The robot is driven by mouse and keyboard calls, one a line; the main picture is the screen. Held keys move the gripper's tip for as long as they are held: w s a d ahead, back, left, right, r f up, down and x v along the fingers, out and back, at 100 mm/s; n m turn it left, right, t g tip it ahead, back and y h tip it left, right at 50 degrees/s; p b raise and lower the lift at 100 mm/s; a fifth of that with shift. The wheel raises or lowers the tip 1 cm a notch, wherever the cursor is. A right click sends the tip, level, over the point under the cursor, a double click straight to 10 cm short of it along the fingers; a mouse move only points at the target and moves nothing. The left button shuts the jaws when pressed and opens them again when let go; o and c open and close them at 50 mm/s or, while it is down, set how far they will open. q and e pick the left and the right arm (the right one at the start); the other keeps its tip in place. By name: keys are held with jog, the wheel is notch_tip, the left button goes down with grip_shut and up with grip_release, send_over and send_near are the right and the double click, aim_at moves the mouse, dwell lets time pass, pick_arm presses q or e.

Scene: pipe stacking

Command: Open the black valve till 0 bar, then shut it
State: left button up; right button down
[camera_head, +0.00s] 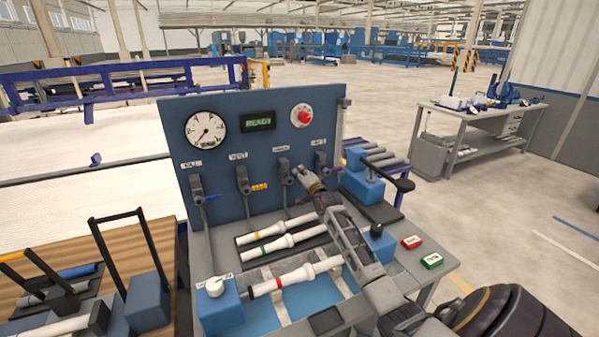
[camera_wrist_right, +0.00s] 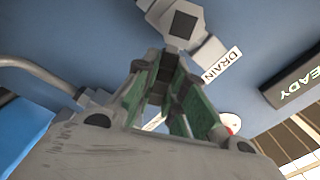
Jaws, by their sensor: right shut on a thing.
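The blue test panel (camera_head: 262,200) carries a round white gauge (camera_head: 206,130), whose reading is too small to tell, and a display (camera_head: 258,119) reading READY. Several valves are in a row below. My right gripper (camera_head: 305,178) is at the third valve (camera_head: 284,168) from the left. In the right wrist view, the gripper (camera_wrist_right: 160,78) is closed in front of a grey valve body (camera_wrist_right: 182,25) beside the DRAIN label (camera_wrist_right: 222,63). It is shut on the black valve's handle, which its fingers mostly hide. My left gripper is out of view.
White pipes with yellow, green and red bands (camera_head: 275,230) lie before the panel, under my right arm. A red knob (camera_head: 302,115) is at the panel's upper right. Red (camera_head: 412,242) and green (camera_head: 432,260) buttons are at the bench's right. A blue vise-like device (camera_head: 365,185) stands beside the panel.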

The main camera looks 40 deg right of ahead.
jog(key=shift+d+f+m, duration=0.1)
jog(key=shift+f+m, duration=0.2)
jog(key=shift+m, duration=0.6)
jog(key=shift+d+f+m, duration=0.1)
jog(key=shift+f+m, duration=0.3)
jog(key=shift+m, duration=0.3)
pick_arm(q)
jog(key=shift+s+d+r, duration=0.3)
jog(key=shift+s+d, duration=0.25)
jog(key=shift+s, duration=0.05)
pick_arm(e)
jog(key=shift+s+f+m, duration=0.1)
jog(key=shift+f+m, duration=0.3)
jog(key=shift+m, duration=0.3)
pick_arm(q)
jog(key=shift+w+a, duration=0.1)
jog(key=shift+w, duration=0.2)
pick_arm(e)
jog(key=c, duration=1.5)
grip_release()
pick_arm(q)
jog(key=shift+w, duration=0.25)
pick_arm(e)
jog(key=shift+o, duration=0.2)
